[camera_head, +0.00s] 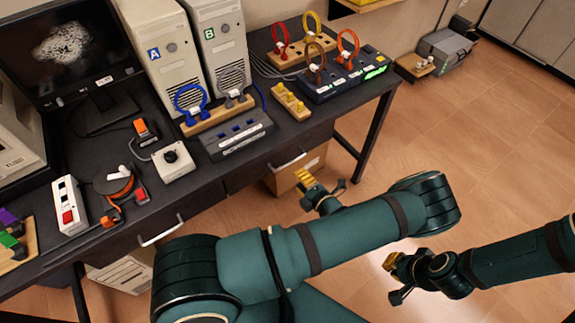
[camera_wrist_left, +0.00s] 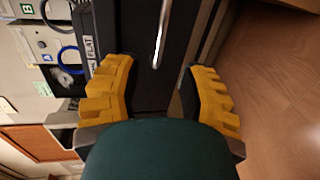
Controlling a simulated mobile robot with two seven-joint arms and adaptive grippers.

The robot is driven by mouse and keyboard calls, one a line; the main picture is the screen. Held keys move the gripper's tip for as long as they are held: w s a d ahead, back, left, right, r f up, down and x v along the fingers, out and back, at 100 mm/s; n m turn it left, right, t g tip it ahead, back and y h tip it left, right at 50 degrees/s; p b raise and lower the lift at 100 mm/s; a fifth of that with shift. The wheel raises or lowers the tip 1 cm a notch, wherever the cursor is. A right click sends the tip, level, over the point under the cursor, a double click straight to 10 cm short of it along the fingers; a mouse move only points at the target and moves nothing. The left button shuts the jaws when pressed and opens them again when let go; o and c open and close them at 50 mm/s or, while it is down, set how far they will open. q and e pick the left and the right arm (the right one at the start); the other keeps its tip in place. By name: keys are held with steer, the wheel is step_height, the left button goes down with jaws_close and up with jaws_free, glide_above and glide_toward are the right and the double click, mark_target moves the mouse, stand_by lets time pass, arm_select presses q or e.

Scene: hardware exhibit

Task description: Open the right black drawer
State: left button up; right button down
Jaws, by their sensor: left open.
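The right black drawer (camera_head: 257,172) is under the right part of the dark desk, and its front looks flush with the desk. Its silver bar handle (camera_head: 287,161) is on the front. In the left wrist view the handle (camera_wrist_left: 161,35) runs up the picture between and beyond the yellow fingertips, with the dark drawer front behind. My left gripper (camera_head: 318,187) is open and empty, just in front of and below the handle; its fingers (camera_wrist_left: 160,95) are wide apart. My right gripper (camera_head: 394,278) hangs over the floor at the right, away from the desk; its finger opening is unclear.
A left drawer handle (camera_head: 161,230) is on the same desk. The desktop holds computer towers (camera_head: 170,45), a monitor (camera_head: 75,50), a joystick box (camera_head: 173,161) and coloured cable loops. A cardboard box (camera_head: 283,182) stands under the right drawer.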

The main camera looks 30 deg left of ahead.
mark_target(286, 164)
arm_select(q)
steer(key=x, duration=0.9)
steer(key=shift+b, duration=0.35)
jaws_close()
